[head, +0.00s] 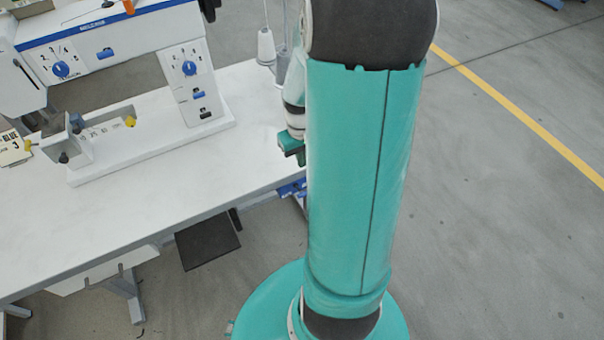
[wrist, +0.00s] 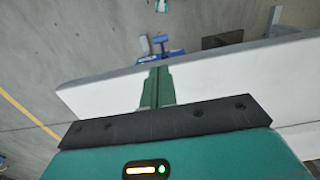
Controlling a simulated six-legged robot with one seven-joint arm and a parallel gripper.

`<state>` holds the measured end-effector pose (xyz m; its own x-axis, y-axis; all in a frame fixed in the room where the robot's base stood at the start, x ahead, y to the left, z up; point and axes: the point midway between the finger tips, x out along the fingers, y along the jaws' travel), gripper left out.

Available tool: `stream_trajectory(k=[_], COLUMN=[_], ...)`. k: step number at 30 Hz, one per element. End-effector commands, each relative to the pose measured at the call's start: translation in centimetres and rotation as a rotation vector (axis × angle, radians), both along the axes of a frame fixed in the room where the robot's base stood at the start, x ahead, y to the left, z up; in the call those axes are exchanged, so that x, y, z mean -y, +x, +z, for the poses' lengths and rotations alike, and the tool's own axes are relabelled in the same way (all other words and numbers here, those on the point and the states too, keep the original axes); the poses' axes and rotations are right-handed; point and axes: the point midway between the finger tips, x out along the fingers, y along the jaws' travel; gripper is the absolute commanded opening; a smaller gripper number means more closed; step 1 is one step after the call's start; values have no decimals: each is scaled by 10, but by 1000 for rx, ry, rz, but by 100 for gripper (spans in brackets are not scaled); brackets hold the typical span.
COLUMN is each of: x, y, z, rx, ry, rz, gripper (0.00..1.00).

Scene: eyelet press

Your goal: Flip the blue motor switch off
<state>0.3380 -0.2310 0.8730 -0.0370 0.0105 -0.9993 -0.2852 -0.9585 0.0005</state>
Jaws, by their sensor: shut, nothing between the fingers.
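Two small blue rocker switches show on the white press in the head view. One (head: 198,95) is on the right column below a blue dial, and the other (head: 107,53) is on the upper arm. Their labels are too small to read, so I cannot tell which is the motor switch or its on or off position. My gripper (head: 296,150) is at the table's right end, right of the press and apart from both switches, partly hidden by my arm. In the wrist view its green fingers (wrist: 157,87) are together and empty, in front of the white table edge.
The white table (head: 150,200) carries the press on a white base plate (head: 160,150). Thread cones (head: 266,47) stand behind my gripper. A blue part (head: 292,188) shows below the table's edge. A dark pedal plate (head: 207,242) is under the table. The floor at right is clear.

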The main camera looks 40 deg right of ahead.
Motion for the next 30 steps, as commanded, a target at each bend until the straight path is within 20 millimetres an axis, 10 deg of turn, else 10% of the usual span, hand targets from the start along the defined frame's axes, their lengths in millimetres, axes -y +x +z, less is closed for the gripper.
stream_trajectory(k=[18,30], x=[-2,-1], y=[-2,-2], z=[-108,-134], rx=[-3,1], ry=[4,0], rz=[4,4], gripper=[0,0])
